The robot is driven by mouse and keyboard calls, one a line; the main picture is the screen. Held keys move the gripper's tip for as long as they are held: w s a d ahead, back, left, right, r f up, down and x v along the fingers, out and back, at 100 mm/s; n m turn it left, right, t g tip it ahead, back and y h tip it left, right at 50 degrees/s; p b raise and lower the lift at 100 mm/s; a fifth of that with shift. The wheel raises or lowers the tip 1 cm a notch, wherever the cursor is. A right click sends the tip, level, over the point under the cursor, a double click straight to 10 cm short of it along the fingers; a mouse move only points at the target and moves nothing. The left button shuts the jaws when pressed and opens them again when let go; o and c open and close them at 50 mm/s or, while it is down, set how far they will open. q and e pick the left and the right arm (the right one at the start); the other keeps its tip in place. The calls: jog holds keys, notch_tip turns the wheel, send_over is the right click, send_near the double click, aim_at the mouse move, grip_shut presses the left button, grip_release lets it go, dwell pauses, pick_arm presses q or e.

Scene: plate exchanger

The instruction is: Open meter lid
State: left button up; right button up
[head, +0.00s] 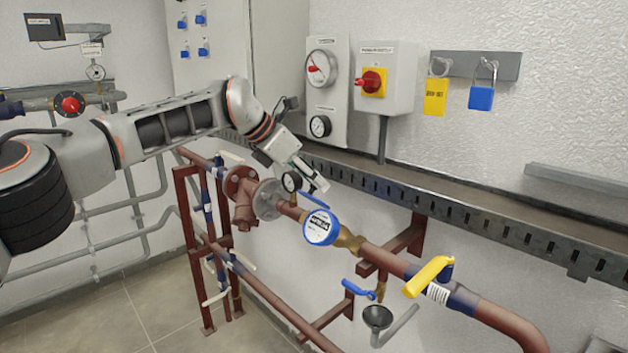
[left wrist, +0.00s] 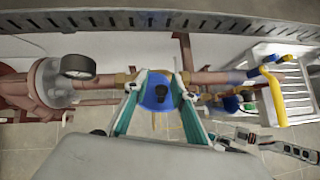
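The meter (head: 322,228) sits on the brown pipe, with a blue rim and a white face with digits that is turned to me in the head view. A thin blue piece (head: 314,201), seemingly its lid seen edge-on, stands up just above and behind the face. My left gripper (head: 307,187) is above and behind the meter. In the left wrist view its teal fingers (left wrist: 157,86) are spread apart, with the round blue part of the meter (left wrist: 157,96) between them. I cannot tell whether they touch it. My right gripper does not show clearly in either view.
A small gauge (head: 291,181) stands beside the left gripper. A yellow valve handle (head: 430,276), a blue handle (head: 359,289) and a funnel (head: 377,317) are to the right and below. A slotted metal rail (head: 440,202) runs along the wall behind.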

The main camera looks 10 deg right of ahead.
pick_arm(q)
jog(key=shift+w+f, duration=0.1)
jog(key=v, duration=1.2)
